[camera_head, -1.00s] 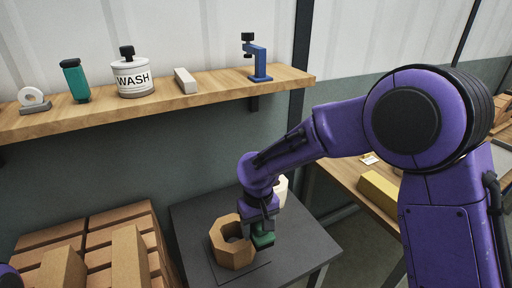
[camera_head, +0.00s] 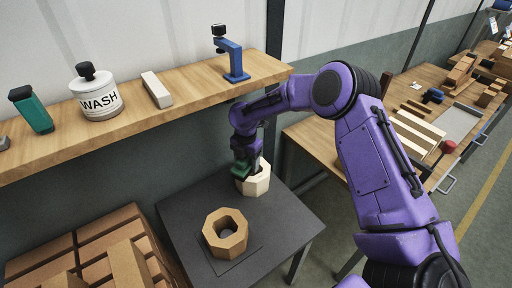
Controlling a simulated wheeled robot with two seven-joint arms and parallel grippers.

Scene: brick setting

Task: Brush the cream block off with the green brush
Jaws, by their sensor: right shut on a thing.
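The cream block (camera_head: 258,182), an eight-sided hollow piece, stands at the back of a dark grey table. My right gripper (camera_head: 243,160) is shut on the green brush (camera_head: 240,171), which is held at the block's upper left side. The gripper and brush cover part of the block, and I cannot tell whether the bristles touch it. My left gripper is not in view.
A tan octagonal ring (camera_head: 225,234) sits on a thin dark plate on the grey table (camera_head: 185,225). A wooden shelf (camera_head: 190,92) above holds a WASH jar (camera_head: 97,97), a teal item (camera_head: 32,110), a white bar (camera_head: 157,90) and a blue stand (camera_head: 232,62). Stacked bricks (camera_head: 100,245) stand at lower left.

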